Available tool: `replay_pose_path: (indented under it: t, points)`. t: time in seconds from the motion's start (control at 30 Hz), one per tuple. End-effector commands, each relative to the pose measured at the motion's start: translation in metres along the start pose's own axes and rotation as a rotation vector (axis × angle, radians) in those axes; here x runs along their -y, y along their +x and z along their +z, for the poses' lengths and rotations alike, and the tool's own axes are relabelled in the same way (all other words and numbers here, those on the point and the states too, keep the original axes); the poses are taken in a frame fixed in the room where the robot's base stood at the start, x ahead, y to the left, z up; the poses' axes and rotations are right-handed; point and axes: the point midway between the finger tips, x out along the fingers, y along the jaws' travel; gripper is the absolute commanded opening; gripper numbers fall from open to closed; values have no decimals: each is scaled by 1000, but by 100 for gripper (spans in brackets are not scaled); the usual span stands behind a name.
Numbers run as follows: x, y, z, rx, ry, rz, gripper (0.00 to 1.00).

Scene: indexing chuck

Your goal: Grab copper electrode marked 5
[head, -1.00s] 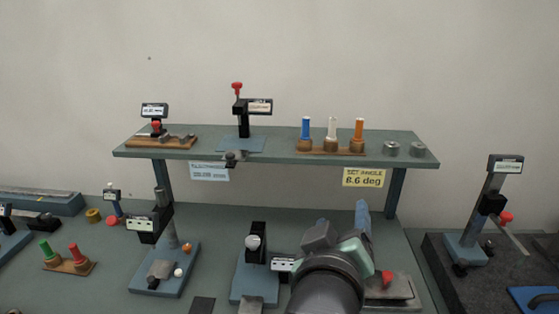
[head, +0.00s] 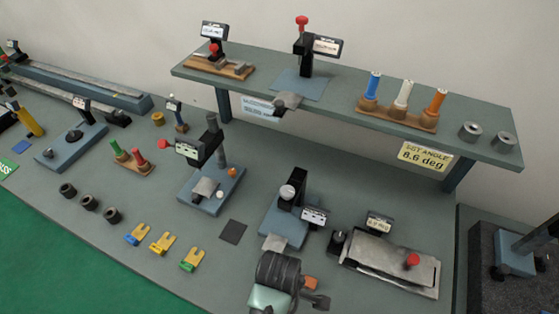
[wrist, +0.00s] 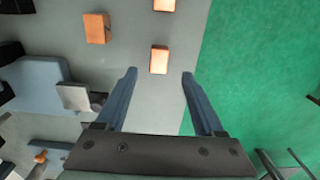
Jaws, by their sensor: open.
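In the wrist view, several copper-coloured blocks lie on the grey bench: one copper block (wrist: 159,59) just beyond and between my fingertips, another copper block (wrist: 96,28) to the left and a third copper block (wrist: 164,5) cut by the top edge. No number can be read on them, so I cannot tell which is marked 5. My gripper (wrist: 159,78) is open, with nothing between its two blue fingers. In the head view, one orange-brown block (head: 310,283) shows beside my arm, which hides the bench there.
Blue-based gauges (head: 289,212) stand near my arm, with a sine plate (head: 390,265) to the right. Yellow and blue forked pieces (head: 163,243) lie at the front left. A raised shelf (head: 340,105) crosses the back. Green floor (wrist: 260,70) lies beyond the bench edge.

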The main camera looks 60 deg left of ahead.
Motion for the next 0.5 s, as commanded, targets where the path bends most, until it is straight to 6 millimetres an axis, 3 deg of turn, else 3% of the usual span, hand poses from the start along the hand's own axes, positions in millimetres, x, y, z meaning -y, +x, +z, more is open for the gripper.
replay_pose_path:
  t: [0.17,0.5]
  points:
    - [1,10,0,0,1,-2,70]
    - [0,50,1,0,1,-1,70]
